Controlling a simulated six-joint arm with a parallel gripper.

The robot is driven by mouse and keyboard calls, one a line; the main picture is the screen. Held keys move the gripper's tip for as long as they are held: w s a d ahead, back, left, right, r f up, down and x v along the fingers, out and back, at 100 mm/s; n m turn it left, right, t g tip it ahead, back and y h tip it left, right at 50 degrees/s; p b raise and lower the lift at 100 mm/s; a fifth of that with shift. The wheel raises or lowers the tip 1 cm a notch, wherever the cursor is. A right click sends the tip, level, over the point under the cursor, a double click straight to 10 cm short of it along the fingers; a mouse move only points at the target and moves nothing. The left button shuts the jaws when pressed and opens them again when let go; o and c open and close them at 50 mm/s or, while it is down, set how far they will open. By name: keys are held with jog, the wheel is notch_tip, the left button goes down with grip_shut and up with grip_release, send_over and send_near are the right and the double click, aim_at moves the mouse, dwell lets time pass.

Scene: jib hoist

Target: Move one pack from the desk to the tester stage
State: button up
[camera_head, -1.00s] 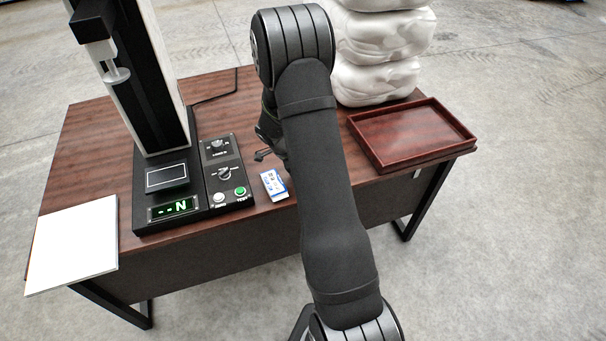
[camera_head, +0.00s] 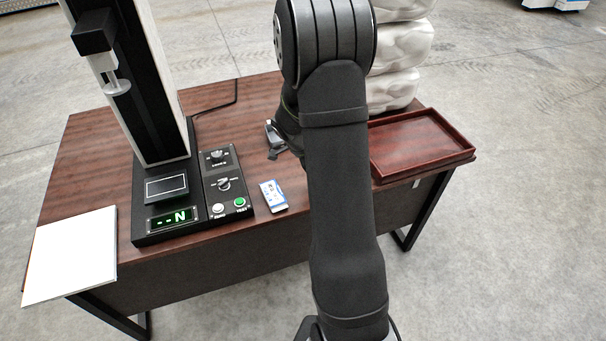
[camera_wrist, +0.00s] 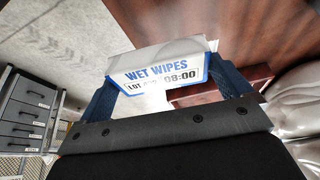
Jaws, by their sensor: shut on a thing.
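My gripper (camera_wrist: 160,76) is shut on a white pack (camera_wrist: 160,52) with a blue-edged label reading "WET WIPES" and "08:00"; its blue fingers grip the pack at both sides. In the head view my gripper (camera_head: 274,138) is above the desk (camera_head: 110,125), right of the tester, mostly hidden behind my arm; a pale bit of the held pack seems to show there. The tester stage (camera_head: 166,187) is a small dark plate with a white outline at the foot of the tester column (camera_head: 160,90). It looks empty. A white plunger (camera_head: 116,84) hangs above it.
A small blue-and-white box (camera_head: 272,196) lies right of the control panel (camera_head: 222,175). A red-brown tray (camera_head: 420,140) is at the desk's right end, empty where visible. A lumpy white stack (camera_head: 398,55) stands behind it. A white panel (camera_head: 70,255) is at front left.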

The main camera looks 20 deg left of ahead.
jog(key=d+r, duration=0.4)
jog(key=d, duration=0.2)
jog(key=s+a+r+n+y, duration=0.25)
jog(key=s+a+n, duration=0.3)
jog(key=a, duration=0.65)
jog(key=s+a+r+n+y, duration=0.25)
jog(key=s+a+n, duration=0.35)
jog(key=a, duration=0.5)
jog(key=s+a+r+n+y, duration=0.1)
jog(key=s+a+r+n, duration=0.25)
jog(key=a+n, duration=0.6)
jog(key=s+a+f, duration=0.2)
jog(key=a, duration=0.2)
jog(key=s+a+f+m, duration=0.1)
jog(key=s+a+f, duration=0.1)
jog(key=s+a, duration=0.1)
jog(key=s+a+f+m, duration=0.1)
jog(key=s+a+f, duration=0.2)
jog(key=a, duration=0.1)
jog(key=shift+a+y, duration=0.3)
jog(key=shift+a, duration=0.05)
jog(key=shift+a+f, duration=0.1)
jog(key=shift+f, duration=1.9)
